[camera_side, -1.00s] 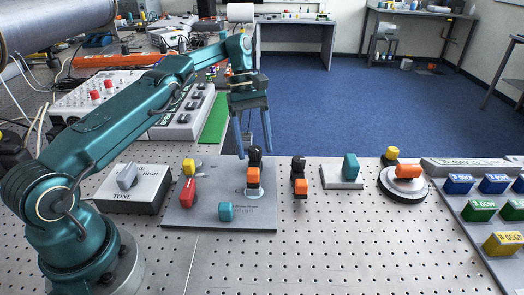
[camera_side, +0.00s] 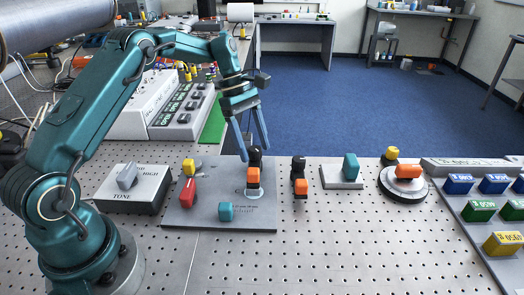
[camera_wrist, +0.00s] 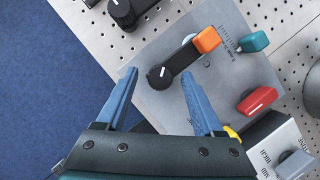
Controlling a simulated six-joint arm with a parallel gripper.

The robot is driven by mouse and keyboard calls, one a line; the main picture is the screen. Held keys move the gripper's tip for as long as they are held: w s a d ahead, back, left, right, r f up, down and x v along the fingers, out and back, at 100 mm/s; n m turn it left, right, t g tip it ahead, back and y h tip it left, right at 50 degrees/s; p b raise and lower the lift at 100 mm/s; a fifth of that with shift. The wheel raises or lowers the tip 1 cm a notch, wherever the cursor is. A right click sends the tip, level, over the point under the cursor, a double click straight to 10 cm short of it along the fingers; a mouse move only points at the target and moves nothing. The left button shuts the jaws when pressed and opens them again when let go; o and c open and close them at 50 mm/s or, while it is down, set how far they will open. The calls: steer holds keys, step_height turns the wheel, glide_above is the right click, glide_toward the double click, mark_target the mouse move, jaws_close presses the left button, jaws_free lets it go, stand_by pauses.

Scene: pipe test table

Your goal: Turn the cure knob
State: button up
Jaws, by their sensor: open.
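A grey plate (camera_side: 190,219) carries a black round knob (camera_side: 255,153) at its back edge, an orange block (camera_side: 253,177) in front of it, and red (camera_side: 187,190), teal (camera_side: 226,211) and yellow (camera_side: 189,165) knobs. I cannot read which one is labelled cure. In the wrist view the black knob (camera_wrist: 160,77) has a white pointer mark, and a black bar joins it to the orange block (camera_wrist: 207,40). My gripper (camera_side: 255,155) is open and empty. In the wrist view its fingertips (camera_wrist: 159,73) lie either side of the black knob; contact cannot be told.
A TONE box (camera_side: 127,198) with a grey knob stands left of the plate. To the right are another black-and-orange part (camera_side: 299,178), a teal knob on a small plate (camera_side: 350,168) and a round base with an orange knob (camera_side: 407,180). The front table is clear.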

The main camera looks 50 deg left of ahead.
mark_target(250, 149)
steer(key=n, duration=0.2)
steer(key=n+t, duration=0.1)
steer(key=n, duration=0.1)
steer(key=n+t+y, duration=0.1)
steer(key=n, duration=0.1)
steer(key=shift+s+d+n, duration=0.1)
steer(key=shift+s+n, duration=0.15)
steer(key=shift+n, duration=0.05)
steer(key=shift+m+t, duration=0.4)
steer(key=shift+m, duration=0.1)
steer(key=r, duration=0.7)
steer(key=shift+s+r, duration=0.3)
steer(key=shift+s, duration=0.05)
steer(key=s+d+r+m+t+y, duration=0.1)
steer(key=s+d+r+m, duration=0.3)
steer(key=s+m, duration=0.2)
steer(key=s+d+r+m+t+y, duration=0.1)
steer(key=s+d+r+m, duration=0.3)
steer(key=s+m, duration=0.15)
steer(key=s+f+m+t+y, duration=0.1)
steer(key=s+f+m, duration=0.2)
steer(key=s+m, duration=0.5)
steer(key=shift+a+f+m, duration=0.3)
steer(key=shift+f+m, duration=0.1)
steer(key=shift+m, duration=0.05)
